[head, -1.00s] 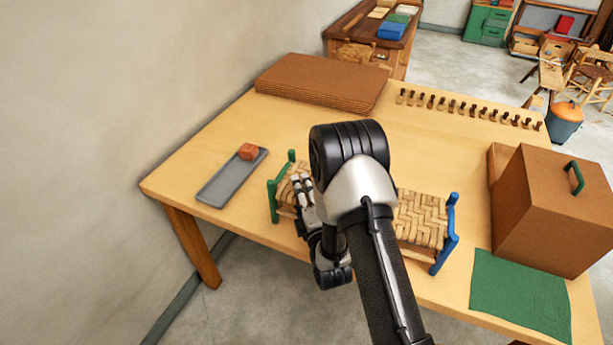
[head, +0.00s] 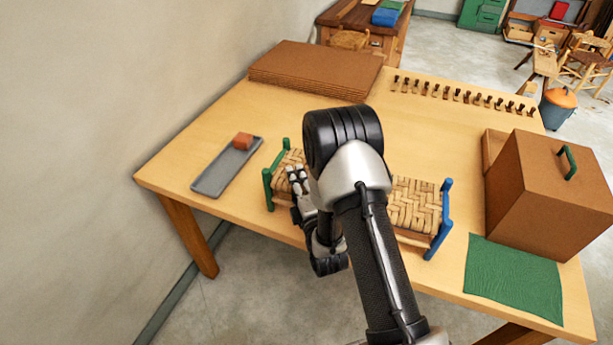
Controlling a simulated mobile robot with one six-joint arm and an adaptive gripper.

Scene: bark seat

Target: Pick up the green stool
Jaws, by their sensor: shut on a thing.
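The green stool (head: 283,166) stands near the front edge of the table, left of my arm. It has green posts and a woven bark seat; its right part is hidden behind my arm. My gripper (head: 298,181) is at its front, with the fingers at the woven seat, shut on the stool. The exact contact is small and partly hidden. A woven seat with blue posts (head: 443,222) shows to the right of my arm; its left part is hidden. I cannot see whether the green stool's feet touch the table.
Brown sheets (head: 315,68) are stacked at the back, beside a row of small pegs (head: 465,96). A brown box (head: 550,185) and green cloth (head: 512,280) occupy the right. The table's middle back is clear.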

